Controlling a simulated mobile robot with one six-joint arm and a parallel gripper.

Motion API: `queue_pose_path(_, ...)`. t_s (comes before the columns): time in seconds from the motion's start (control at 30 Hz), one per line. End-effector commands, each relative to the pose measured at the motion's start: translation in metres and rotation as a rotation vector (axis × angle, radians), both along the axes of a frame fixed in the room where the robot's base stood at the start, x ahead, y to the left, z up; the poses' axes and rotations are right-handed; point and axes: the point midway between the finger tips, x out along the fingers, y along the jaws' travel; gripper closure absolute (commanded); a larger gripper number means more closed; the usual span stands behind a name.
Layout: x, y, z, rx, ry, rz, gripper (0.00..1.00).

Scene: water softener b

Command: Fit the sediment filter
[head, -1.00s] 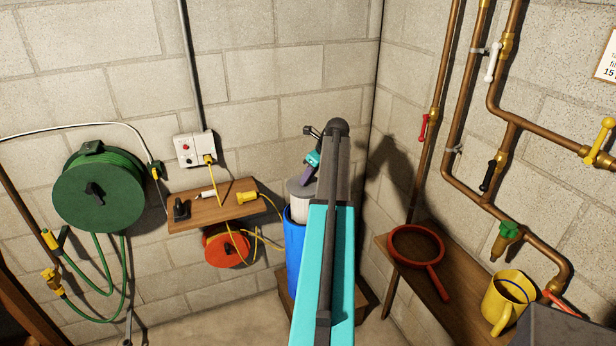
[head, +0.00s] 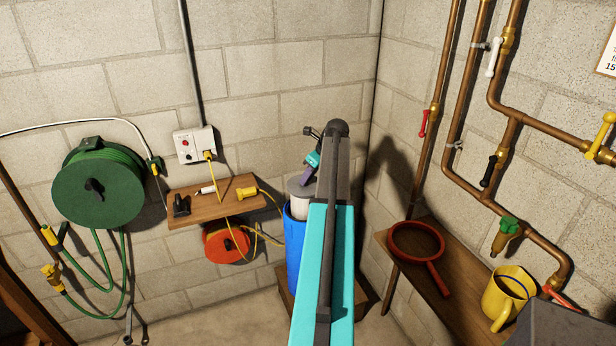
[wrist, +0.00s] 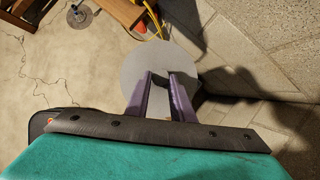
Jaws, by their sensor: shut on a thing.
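The white sediment filter (head: 299,208) has a grey top cap (wrist: 135,72) that shows as a round disc in the wrist view. My gripper (head: 309,172) has purple fingers and is shut on the filter's top; its fingers also show in the wrist view (wrist: 163,76). The filter is upright at the mouth of a tall blue housing (head: 294,255), its lower part hidden by the housing's rim. I cannot tell how deep it sits. My arm covers the right side of the filter and housing in the head view.
The housing stands on a low wooden stand (head: 284,283) near the wall corner. A wooden shelf (head: 222,209) with a yellow cable is to its left, an orange reel (head: 226,243) below. On the right bench are a red ring-shaped tool (head: 417,240) and a yellow jug (head: 508,295).

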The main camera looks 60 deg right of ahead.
Motion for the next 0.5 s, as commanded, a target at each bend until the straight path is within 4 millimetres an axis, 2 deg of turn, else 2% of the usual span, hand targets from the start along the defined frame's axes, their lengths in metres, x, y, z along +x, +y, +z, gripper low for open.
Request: queue_pose_path(0.5, 0.0004, -0.0002, -0.0089, -0.001, -0.002, 0.0, 1.0)
